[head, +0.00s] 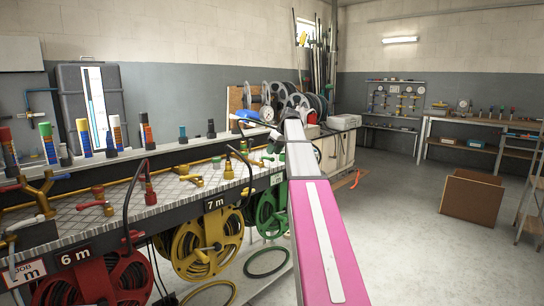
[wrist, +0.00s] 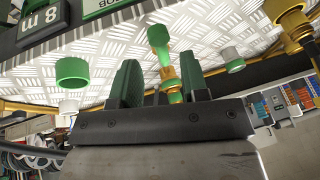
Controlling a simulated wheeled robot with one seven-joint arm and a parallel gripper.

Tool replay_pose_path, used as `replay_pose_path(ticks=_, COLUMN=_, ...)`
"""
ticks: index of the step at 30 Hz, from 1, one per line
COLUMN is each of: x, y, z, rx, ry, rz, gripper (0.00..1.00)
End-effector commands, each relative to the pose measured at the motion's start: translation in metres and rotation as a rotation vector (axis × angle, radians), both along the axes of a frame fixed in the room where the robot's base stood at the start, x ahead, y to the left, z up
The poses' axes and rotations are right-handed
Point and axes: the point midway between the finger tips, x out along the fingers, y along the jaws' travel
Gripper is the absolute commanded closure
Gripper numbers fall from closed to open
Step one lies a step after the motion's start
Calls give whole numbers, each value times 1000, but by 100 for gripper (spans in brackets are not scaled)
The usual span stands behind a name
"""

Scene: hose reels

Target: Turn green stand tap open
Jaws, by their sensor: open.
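In the head view, my pink and grey arm reaches toward the bench's far end, and I cannot make out the tap or fingertips clearly there.
Green-and-white fittings (wrist: 72,76) and a brass fitting (wrist: 290,22) stand near the gripper. In the head view, red, yellow and green hose reels (head: 206,245) hang under the bench. A brown open box (head: 471,196) stands on the otherwise clear floor at right.

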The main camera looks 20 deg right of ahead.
Motion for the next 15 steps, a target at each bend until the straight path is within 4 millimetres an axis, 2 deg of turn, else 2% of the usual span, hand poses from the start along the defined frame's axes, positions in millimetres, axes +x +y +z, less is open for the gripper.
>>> replay_pose_path(ticks=3, x=-5, y=-9, z=23, rx=-1, ry=-2, rz=-1, gripper=59)
replay_pose_path(ticks=9, x=-13, y=-20, z=53, rx=0, ry=-1, rz=0, gripper=59)
replay_pose_path(ticks=15, x=-18, y=-27, z=69, rx=0, ry=-1, rz=0, gripper=59)
